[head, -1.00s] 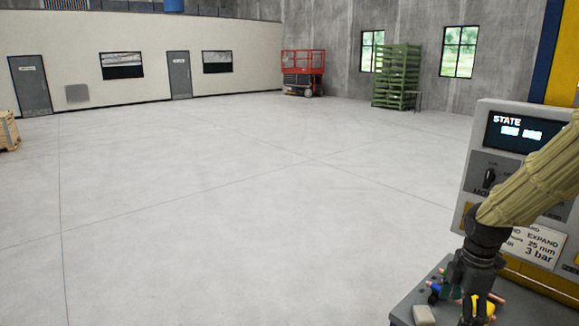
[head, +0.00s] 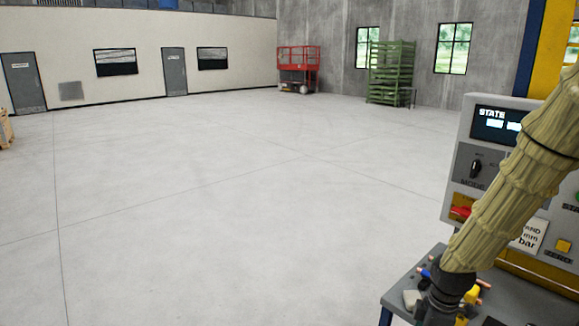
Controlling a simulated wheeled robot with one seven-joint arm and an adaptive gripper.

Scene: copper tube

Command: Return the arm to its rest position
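My gripper (head: 437,308) is at the bottom right of the head view, low over the grey work surface (head: 405,283). My arm comes down to it from the right edge in a ribbed tan cover. The fingers are dark and partly cut off by the lower edge, so I cannot tell whether they are open or shut. A copper-coloured piece (head: 483,284) and a yellow item (head: 471,295) show just right of the gripper. A small blue item (head: 425,273) and a pale block (head: 411,299) show left of it. Whether anything is held is hidden.
A machine panel (head: 466,200) with a STATE display, a knob and a red part stands behind my arm. A yellow and blue post (head: 545,50) rises behind it. The wide concrete floor (head: 220,200) is clear. A red lift (head: 298,68) and green racks (head: 390,72) stand far back.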

